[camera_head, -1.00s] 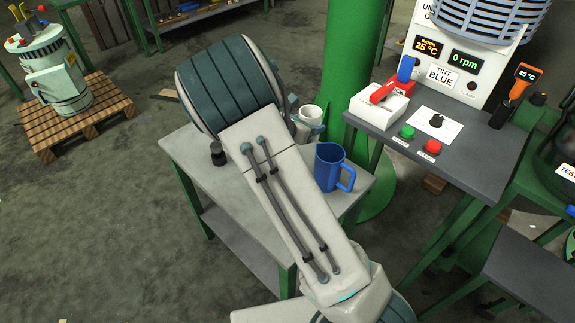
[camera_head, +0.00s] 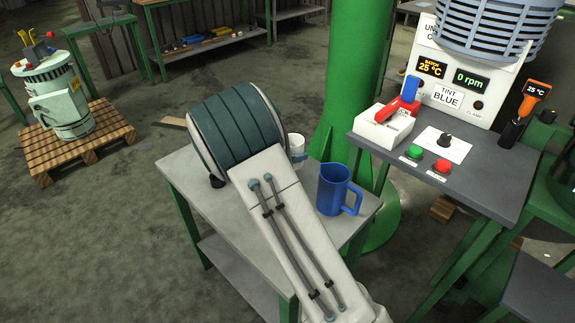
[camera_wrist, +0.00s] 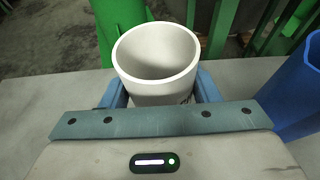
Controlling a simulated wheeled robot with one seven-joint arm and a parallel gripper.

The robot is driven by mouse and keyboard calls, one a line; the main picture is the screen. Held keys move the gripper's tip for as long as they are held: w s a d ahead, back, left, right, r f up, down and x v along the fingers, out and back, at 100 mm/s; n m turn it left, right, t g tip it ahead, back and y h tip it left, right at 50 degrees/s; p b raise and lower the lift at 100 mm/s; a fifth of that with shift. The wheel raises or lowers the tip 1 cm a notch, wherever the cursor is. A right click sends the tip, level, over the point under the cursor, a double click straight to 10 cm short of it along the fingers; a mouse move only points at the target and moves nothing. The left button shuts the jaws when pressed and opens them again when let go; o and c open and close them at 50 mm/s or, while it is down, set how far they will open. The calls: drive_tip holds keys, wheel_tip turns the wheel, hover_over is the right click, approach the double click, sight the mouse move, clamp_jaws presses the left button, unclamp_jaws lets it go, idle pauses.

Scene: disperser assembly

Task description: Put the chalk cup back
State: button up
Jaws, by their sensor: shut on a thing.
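The chalk cup is the white cup (camera_wrist: 158,62), standing upright between the two blue-grey fingers of my gripper (camera_wrist: 161,91) in the wrist view. The fingers are shut on its sides. Its inside looks empty, and its base is hidden behind the gripper body. In the head view the cup (camera_head: 297,143) shows just right of my arm, over the far edge of the grey table (camera_head: 240,235), with a bit of a blue finger beside it. I cannot tell whether its base touches the table.
A blue jug (camera_head: 335,190) stands on the table right of my arm; it also shows at the right edge of the wrist view (camera_wrist: 292,95). A small black object (camera_head: 217,181) is partly hidden by my arm. A green pillar (camera_head: 345,90) rises behind the table. The control bench (camera_head: 455,185) is right.

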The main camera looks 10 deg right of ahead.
drive_tip(key=shift+a+f, duration=0.4)
drive_tip(key=shift+a, duration=0.2)
drive_tip(key=shift+f, duration=1.9)
drive_tip(key=shift+f+b, duration=0.25)
drive_tip(key=shift+b, duration=0.15)
drive_tip(key=o, duration=1.1)
drive_tip(key=shift+c, duration=0.2)
drive_tip(key=shift+r, duration=0.1)
drive_tip(key=shift+r, duration=0.1)
